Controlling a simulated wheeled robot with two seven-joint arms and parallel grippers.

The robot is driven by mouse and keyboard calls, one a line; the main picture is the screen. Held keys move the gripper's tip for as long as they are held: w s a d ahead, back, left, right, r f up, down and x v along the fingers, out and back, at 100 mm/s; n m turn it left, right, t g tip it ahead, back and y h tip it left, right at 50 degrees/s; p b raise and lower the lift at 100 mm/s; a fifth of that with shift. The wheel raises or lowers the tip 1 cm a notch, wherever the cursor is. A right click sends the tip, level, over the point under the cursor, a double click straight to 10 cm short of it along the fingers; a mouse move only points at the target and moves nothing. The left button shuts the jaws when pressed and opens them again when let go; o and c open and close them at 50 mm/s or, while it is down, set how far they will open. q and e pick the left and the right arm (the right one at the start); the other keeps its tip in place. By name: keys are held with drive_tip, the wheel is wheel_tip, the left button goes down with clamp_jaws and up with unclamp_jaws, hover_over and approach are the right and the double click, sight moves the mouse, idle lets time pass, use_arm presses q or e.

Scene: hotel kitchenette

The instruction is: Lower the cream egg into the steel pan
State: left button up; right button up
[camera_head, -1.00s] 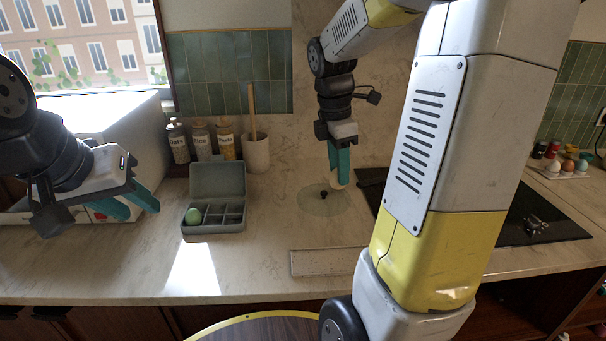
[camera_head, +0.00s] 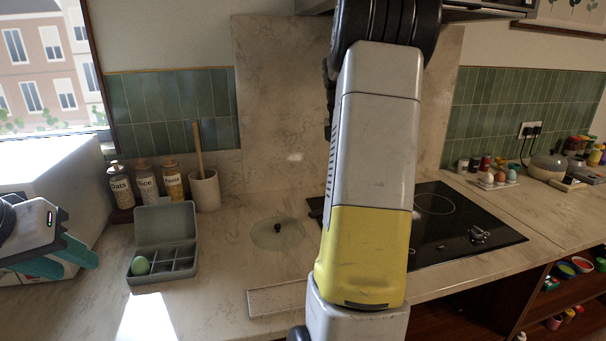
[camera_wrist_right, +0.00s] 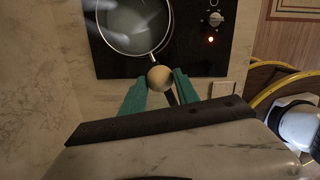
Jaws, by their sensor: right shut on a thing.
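My right gripper (camera_wrist_right: 160,90) is shut on the cream egg (camera_wrist_right: 160,78), which sits between its teal fingertips in the right wrist view. The steel pan (camera_wrist_right: 153,49) is on the black hob, just beyond the egg in that view. The pan's dark handle runs behind the egg, so the egg is outside the pan's rim in the picture. In the head view my right arm hides the right gripper, egg and pan. My left gripper (camera_head: 66,258) is at the left edge of the head view, open and empty, its teal fingers apart.
The black hob (camera_head: 470,232) extends right of my arm. A round glass lid (camera_head: 278,234) lies on the counter. Jars (camera_head: 146,184) and a utensil pot (camera_head: 204,191) stand behind. An egg holder (camera_head: 495,183) stands back right.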

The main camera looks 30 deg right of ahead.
drive_tip(key=w+d, duration=0.3)
drive_tip(key=d, duration=0.8)
drive_tip(key=shift+w+d, duration=0.15)
drive_tip(key=shift+w, duration=0.2)
drive_tip(key=shift+f, duration=0.2)
wheel_tip(320, 180, down, 9)
idle(1.5)
drive_tip(key=shift+f, duration=2.8)
idle(1.6)
